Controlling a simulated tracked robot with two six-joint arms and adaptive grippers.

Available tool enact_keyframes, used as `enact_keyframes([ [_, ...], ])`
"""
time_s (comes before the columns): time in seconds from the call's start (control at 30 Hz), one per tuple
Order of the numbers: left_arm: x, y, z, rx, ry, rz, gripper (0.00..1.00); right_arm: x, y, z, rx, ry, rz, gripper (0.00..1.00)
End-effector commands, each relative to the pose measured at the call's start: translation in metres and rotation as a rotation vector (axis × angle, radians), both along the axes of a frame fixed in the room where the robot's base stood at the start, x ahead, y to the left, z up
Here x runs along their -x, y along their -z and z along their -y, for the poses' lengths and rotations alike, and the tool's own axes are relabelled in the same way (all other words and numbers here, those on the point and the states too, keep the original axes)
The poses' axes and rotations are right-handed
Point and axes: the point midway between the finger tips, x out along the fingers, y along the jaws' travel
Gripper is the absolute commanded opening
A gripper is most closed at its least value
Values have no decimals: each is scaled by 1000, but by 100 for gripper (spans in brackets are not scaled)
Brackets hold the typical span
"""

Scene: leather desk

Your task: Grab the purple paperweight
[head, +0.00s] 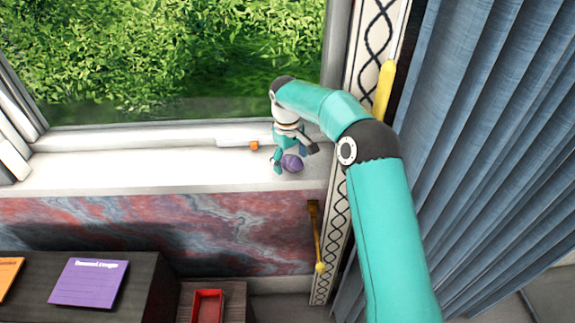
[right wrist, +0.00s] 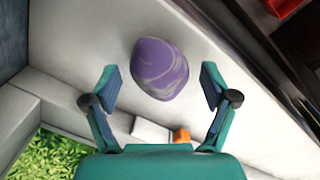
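The purple paperweight (head: 292,163) is a rounded, marbled stone on the white windowsill, near the sill's right end. In the right wrist view the paperweight (right wrist: 160,69) lies ahead of and between the finger lines. My right gripper (head: 290,162) is over the sill at the paperweight. In the right wrist view its two fingers (right wrist: 158,88) are spread wide, with visible gaps on both sides of the paperweight. The fingers do not grip it. Whether a finger touches it is not clear in the head view. My left gripper is not in view.
A white object with an orange end (head: 240,145) lies on the windowsill (head: 120,172) left of my right gripper. Blue curtains (head: 480,130) hang to the right. A dark cabinet (head: 150,275) with a purple booklet (head: 88,283) and a red tray (head: 207,306) are below. The sill's left part is clear.

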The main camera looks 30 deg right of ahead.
Motion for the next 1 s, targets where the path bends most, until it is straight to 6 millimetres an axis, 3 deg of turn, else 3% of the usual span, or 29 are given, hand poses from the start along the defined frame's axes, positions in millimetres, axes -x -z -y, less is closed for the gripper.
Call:
enact_keyframes([
  [0.03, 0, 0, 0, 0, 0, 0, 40, 0, 0, 0, 0, 0, 0, 77],
  [0.43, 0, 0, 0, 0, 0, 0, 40, 0, -1, 0, 0, 1, 1, 12],
  [0.77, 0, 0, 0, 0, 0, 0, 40, 0, -4, 1, 0, 1, 2, 12],
  [1.0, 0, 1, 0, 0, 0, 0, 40, -1, -25, 1, 0, 2, 5, 12],
])
